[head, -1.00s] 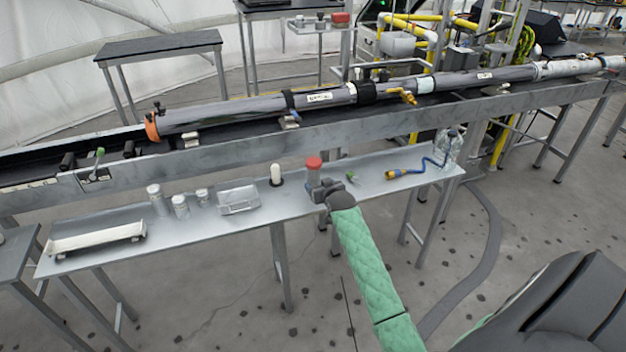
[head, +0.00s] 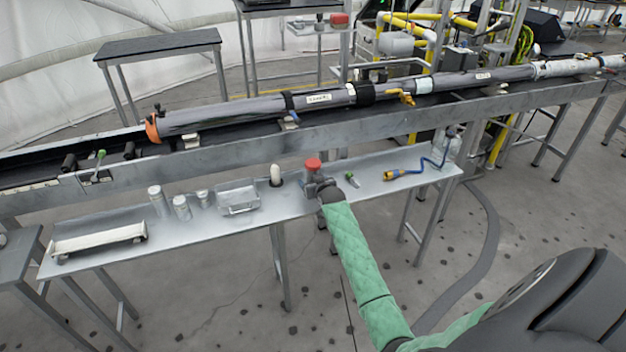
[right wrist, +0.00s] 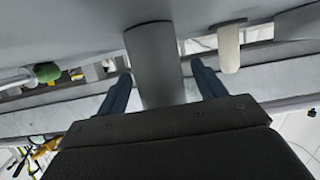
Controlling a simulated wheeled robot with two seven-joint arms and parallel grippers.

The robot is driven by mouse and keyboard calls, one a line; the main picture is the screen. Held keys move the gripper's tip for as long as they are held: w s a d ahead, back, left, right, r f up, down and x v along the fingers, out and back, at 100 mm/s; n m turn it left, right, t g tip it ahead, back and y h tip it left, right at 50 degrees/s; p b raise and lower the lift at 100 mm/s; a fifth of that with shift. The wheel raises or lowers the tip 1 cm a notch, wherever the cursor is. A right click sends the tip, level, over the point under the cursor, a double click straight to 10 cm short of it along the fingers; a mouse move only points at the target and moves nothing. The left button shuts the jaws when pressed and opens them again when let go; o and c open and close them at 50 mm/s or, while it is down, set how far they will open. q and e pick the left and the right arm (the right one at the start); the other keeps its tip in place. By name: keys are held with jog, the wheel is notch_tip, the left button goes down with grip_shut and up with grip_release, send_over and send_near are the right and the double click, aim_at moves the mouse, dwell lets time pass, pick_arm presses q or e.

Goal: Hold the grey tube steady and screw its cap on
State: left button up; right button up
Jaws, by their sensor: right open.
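A grey tube (head: 311,178) stands upright on the narrow metal table, with a red cap (head: 313,163) showing at its top. I cannot tell how the cap sits on it. My right gripper (head: 317,186) is at the tube, on its near side, and partly hides it. In the right wrist view the grey tube (right wrist: 153,62) stands between the two fingers of my open right gripper (right wrist: 160,88), with a gap on each side. The tube's end nearest the palm and the red cap are hidden there. My left gripper is not in view.
A white cylinder (head: 275,173) stands in a dark holder close beside the tube. A green-tipped item (head: 352,179) lies on the other side. A metal box (head: 238,199), several small jars and a white tray (head: 98,242) are further left. A long rail (head: 250,142) runs behind the table.

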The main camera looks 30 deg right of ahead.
aim_at(314, 173)
dwell(0.3)
jog(key=c, duration=1.1)
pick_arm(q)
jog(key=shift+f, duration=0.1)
pick_arm(e)
jog(key=shift+r, duration=0.1)
jog(key=shift+r, duration=0.2)
jog(key=shift+r+b, duration=0.3)
notch_tip(314, 173, up, 3)
jog(key=shift+s+d+b, duration=0.1)
jog(key=shift+d+b, duration=0.05)
jog(key=shift+b, duration=0.3)
pick_arm(q)
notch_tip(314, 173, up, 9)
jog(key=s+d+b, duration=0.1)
jog(key=b, duration=0.1)
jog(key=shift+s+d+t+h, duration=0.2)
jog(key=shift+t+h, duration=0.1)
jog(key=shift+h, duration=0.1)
pick_arm(e)
jog(key=shift+s+d+r, duration=1.15)
jog(key=shift+s+d, duration=0.1)
jog(key=shift+s, duration=0.15)
jog(key=shift+s+d+r, duration=1.15)
jog(key=shift+s+d, duration=0.1)
jog(key=shift+s, duration=0.15)
jog(key=shift+s+d+r, duration=1.15)
jog(key=shift+s+d, duration=0.1)
jog(key=shift+s, duration=0.15)
